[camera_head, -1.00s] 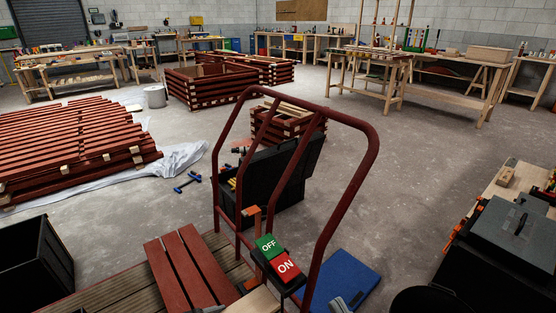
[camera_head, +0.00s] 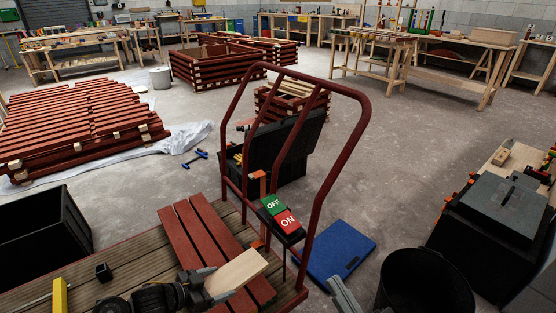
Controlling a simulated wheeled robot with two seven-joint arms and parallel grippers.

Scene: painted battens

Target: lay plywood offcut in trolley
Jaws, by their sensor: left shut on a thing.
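The plywood offcut (camera_head: 238,271) is a pale flat piece of wood at the bottom centre. My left gripper (camera_head: 211,286) is shut on its left end and holds it over the trolley's deck. I cannot tell whether the offcut touches the red battens (camera_head: 196,238) under it. The trolley (camera_head: 128,261) has a brown planked deck and a dark red tubular handle. A grey part, which appears to be my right gripper (camera_head: 343,296), shows at the bottom edge to the right of the trolley. Its jaws are mostly out of frame.
A green and red OFF/ON box (camera_head: 279,215) sits by the handle. A yellow piece (camera_head: 60,296) and small black block (camera_head: 103,272) are on the deck's left. A black crate (camera_head: 40,236), blue panel (camera_head: 338,250) and black bucket (camera_head: 426,284) flank the trolley.

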